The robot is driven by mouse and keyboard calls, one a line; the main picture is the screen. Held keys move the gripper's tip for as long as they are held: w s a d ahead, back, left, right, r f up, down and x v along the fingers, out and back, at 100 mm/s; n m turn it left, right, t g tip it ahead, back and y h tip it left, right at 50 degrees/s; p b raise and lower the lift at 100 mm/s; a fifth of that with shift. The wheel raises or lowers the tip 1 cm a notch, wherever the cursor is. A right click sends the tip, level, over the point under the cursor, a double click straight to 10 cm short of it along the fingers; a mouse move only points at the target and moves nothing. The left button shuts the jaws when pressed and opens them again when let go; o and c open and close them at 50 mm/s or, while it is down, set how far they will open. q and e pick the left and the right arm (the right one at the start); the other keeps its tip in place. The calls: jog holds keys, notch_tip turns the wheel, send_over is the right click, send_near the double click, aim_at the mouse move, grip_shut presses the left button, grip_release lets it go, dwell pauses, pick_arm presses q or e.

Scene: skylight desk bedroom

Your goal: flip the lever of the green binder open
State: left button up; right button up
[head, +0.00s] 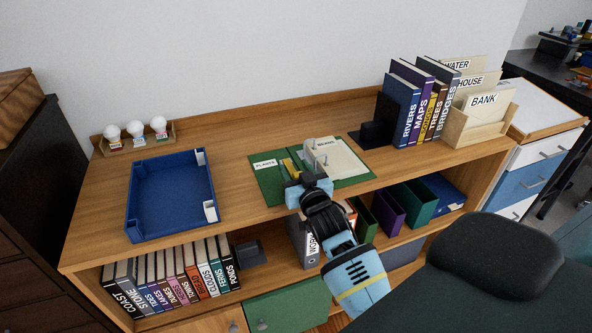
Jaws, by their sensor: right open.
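The green binder (268,187) lies open and flat on the wooden desk top. Its left cover bears a "PLANTS" label, and pale sheets (346,160) lie on its right side. Grey metal parts (318,152) of its mechanism stand up near the middle. My right gripper (296,174) is open over the binder's spine area, close to the mechanism. It hides part of the mechanism, so I cannot tell the lever's position or whether the gripper touches it. My left gripper is not in view.
An empty blue tray (170,232) stands to the left, with light bulbs in a wooden holder (138,143) behind it. A black bookend (379,124), upright books (407,108) and a wooden file box (473,130) stand to the right. A dark chair (492,262) fills the lower right.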

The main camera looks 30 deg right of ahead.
grip_shut()
dwell(0.4)
jog(key=shift+w, duration=0.1)
